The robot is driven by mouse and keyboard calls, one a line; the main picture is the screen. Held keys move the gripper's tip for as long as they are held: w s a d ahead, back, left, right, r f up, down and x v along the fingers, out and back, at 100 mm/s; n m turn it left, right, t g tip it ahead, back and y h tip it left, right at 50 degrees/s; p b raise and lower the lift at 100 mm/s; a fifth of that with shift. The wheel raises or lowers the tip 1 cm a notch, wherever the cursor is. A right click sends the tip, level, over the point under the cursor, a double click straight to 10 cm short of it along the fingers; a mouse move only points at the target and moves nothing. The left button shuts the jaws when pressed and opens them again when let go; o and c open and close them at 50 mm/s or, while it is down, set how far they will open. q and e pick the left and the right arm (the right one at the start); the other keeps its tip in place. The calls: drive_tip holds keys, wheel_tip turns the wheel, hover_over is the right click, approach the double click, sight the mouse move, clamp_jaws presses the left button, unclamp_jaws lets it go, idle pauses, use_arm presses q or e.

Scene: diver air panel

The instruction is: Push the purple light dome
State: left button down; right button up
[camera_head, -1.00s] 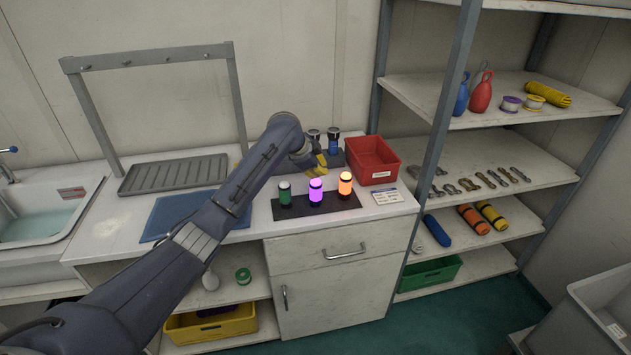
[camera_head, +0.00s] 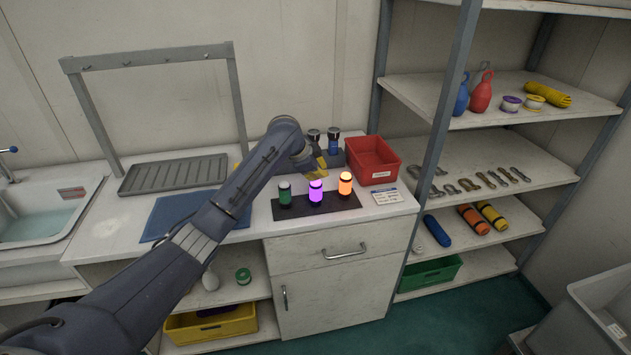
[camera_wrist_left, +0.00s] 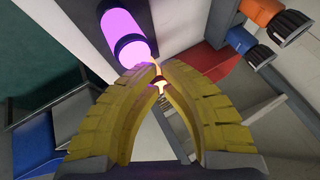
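The purple light dome (camera_head: 316,192) glows on a dark panel (camera_head: 345,203) on the counter, between a green lamp (camera_head: 285,194) and a lit orange lamp (camera_head: 345,184). In the left wrist view the purple dome (camera_wrist_left: 130,42) is at upper left, just beyond the fingertips. My left gripper (camera_head: 321,168) is above and behind the purple dome in the head view. Its yellow fingers (camera_wrist_left: 155,68) curve together at the tips and hold nothing visible. Whether the tips touch the dome is unclear. My right gripper is not in view.
A red bin (camera_head: 372,160) and a white label card (camera_head: 387,196) are right of the panel. A blue mat (camera_head: 180,214) lies left, partly behind my arm. A shelf post (camera_head: 452,90) rises at right.

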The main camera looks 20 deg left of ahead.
use_arm(q)
drive_tip(key=shift+f, duration=0.2)
drive_tip(key=shift+r, duration=0.65)
drive_tip(key=shift+r, duration=0.1)
drive_tip(key=shift+r, duration=2.9)
